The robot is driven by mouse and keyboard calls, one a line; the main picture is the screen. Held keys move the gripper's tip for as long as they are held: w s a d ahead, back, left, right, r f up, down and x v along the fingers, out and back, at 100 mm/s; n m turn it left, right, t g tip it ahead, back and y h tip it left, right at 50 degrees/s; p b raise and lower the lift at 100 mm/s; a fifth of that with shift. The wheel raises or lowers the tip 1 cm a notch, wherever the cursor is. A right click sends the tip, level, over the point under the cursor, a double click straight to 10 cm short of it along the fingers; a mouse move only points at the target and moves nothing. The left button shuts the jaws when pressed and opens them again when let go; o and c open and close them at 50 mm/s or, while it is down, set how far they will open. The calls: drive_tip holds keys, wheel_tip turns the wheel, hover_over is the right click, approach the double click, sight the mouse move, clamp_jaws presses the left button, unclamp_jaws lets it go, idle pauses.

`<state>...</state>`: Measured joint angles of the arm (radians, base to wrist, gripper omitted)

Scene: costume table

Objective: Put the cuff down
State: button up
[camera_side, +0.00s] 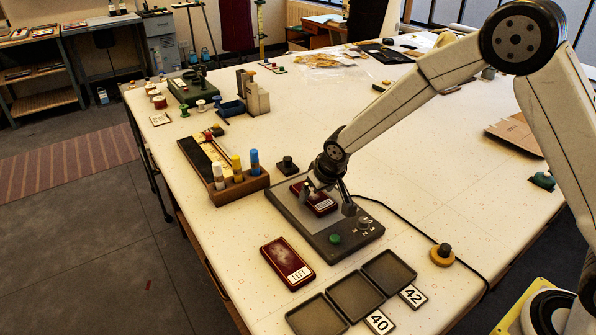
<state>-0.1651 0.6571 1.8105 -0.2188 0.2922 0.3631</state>
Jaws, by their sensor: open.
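A small dark red block-like piece with a white label (322,206), which may be the cuff, lies on the plate of a grey device (287,206). My gripper (328,198) points down right at this piece, with its jaws open. One finger is at the near right of the piece; the fingers hide part of it. I cannot tell whether they touch it. A second dark red, flat, rectangular thing with a white label (285,259) lies apart on the table to the lower left of the device.
Three shallow dark trays (354,295) stand at the near edge, with number cards 40 (379,322) and 42 (413,296). A wooden rack with tubes (238,188) is left of the device. A cable and a yellow round knob (443,256) lie right.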

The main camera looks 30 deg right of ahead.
drive_tip(key=v, duration=1.1)
drive_tip(key=shift+r, duration=0.2)
idle(0.4)
drive_tip(key=s+d+f+g, duration=0.1)
drive_tip(key=s+d+f, duration=0.1)
drive_tip(key=s, duration=0.7)
drive_tip(key=s+d+f+g, duration=0.1)
drive_tip(key=s+d+f, duration=0.2)
drive_tip(key=s, duration=0.7)
drive_tip(key=shift+d, duration=1.25)
